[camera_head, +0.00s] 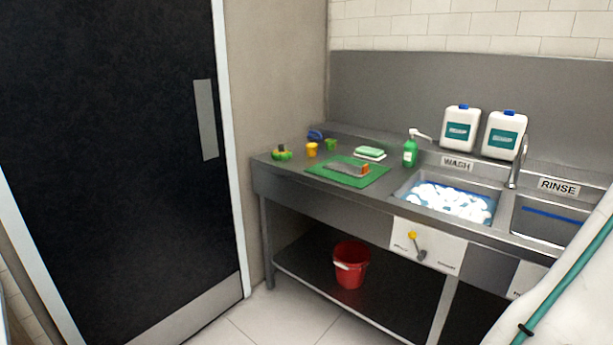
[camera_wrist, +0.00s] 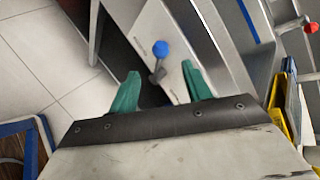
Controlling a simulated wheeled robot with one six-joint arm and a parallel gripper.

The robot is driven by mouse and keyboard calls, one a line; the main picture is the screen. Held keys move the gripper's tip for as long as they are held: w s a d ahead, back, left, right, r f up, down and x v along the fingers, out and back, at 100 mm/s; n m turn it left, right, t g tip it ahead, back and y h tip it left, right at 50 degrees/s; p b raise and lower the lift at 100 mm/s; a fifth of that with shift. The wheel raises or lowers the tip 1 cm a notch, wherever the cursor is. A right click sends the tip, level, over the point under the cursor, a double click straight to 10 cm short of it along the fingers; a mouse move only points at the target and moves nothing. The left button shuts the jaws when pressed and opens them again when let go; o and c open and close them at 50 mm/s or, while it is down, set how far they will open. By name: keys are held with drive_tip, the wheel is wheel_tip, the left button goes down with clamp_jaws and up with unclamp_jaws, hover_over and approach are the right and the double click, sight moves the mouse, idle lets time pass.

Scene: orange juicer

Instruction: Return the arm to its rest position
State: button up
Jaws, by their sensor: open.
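In the wrist view my gripper (camera_wrist: 161,85) is open, its two green fingers spread apart with nothing held between them. A lever with a blue knob (camera_wrist: 160,48) on a pale panel shows beyond the gap between the fingers; I cannot tell how far away it is. In the head view my white arm with a teal cable fills the lower right corner, and the gripper itself is out of that picture.
A steel sink bench (camera_head: 330,215) holds a foamy wash basin (camera_head: 448,201), a rinse basin (camera_head: 548,221) and a green mat (camera_head: 330,174). A red bucket (camera_head: 350,269) sits on its lower shelf. In the wrist view, a yellow object (camera_wrist: 281,122) is at right. Floor (camera_wrist: 40,60) shows at left.

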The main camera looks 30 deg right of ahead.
drive_tip(key=w+a+r+n+y, duration=0.4)
drive_tip(key=w+a+n, duration=0.15)
drive_tip(key=a, duration=0.45)
drive_tip(key=w+a+r+n+g+y, duration=0.1)
drive_tip(key=w+a+r+n+y, duration=0.3)
drive_tip(key=w+a, duration=0.45)
drive_tip(key=w+a+r+n+y, duration=0.35)
drive_tip(key=a+n, duration=0.35)
drive_tip(key=a, duration=0.4)
drive_tip(key=s+a+r+n+g+h, duration=0.1)
drive_tip(key=a+r+n, duration=0.2)
drive_tip(key=a+n, duration=0.3)
drive_tip(key=s+a+r+n+g+h, duration=0.1)
drive_tip(key=s+a+r+n+g, duration=0.1)
drive_tip(key=a+n, duration=0.4)
drive_tip(key=s+a+r+n+g+h, duration=0.1)
drive_tip(key=a+r+n, duration=0.3)
drive_tip(key=a, duration=1)
drive_tip(key=shift+s+a+r+n+g+h, duration=0.2)
drive_tip(key=shift+r+n+g+h, duration=0.2)
drive_tip(key=shift+n+g, duration=0.5)
drive_tip(key=shift+c, duration=1.3)
drive_tip(key=shift+d, duration=0.2)
